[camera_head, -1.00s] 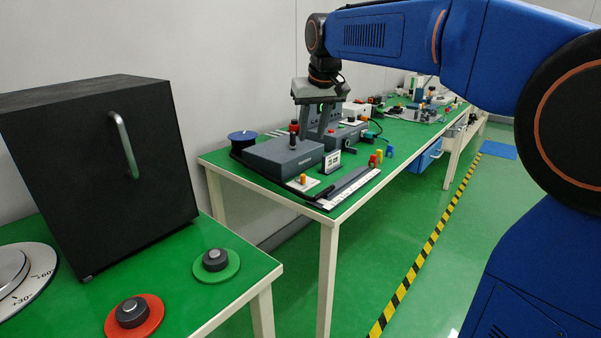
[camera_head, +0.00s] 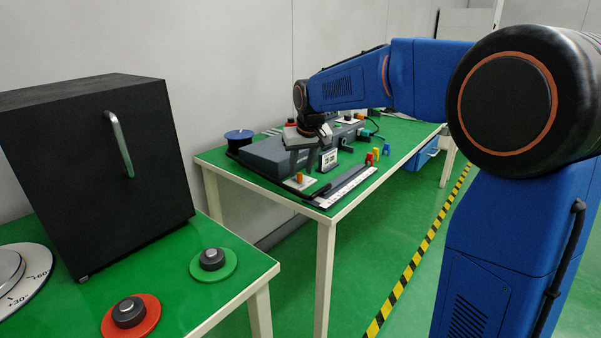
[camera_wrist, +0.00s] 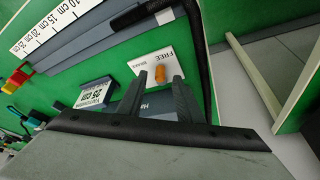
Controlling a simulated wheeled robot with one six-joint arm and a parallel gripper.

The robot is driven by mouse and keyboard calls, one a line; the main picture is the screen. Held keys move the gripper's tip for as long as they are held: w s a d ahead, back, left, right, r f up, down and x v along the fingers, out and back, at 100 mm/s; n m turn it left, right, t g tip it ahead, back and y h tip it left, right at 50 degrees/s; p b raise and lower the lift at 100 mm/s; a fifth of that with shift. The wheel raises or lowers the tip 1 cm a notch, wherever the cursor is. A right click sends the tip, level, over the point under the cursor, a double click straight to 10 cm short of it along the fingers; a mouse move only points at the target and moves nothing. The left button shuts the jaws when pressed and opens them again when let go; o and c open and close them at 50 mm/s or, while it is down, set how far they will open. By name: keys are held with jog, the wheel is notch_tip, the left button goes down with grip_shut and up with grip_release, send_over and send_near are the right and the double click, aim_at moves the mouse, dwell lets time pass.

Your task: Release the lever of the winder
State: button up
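The winder's dark grey body (camera_head: 258,153) sits on the green-topped table. Near its front is a white plate (camera_wrist: 150,67) with an orange peg (camera_wrist: 161,70), which looks like the lever; the plate reads "FREE" at one end, and a second label is too small to read surely. They also show in the head view, the peg (camera_head: 299,178) low beside the winder. My gripper (camera_wrist: 160,76) is open and empty, its two fingers either side of the peg in the wrist view. I cannot tell whether the fingertips reach down to it.
A ruler strip (camera_head: 347,187) and a dark bar lie along the table's front edge. A blue spool (camera_head: 239,136) is at the back left. Coloured clips (camera_head: 377,154) stand to the right. A black box (camera_head: 95,170) stands nearer.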

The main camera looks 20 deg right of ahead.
jog(key=shift+x, duration=1.1)
grip_shut()
jog(key=shift+a+m+h, duration=0.35)
jog(key=shift+m+h, duration=0.05)
jog(key=shift+m, duration=0.6)
grip_release()
jog(key=shift+s+r, duration=0.1)
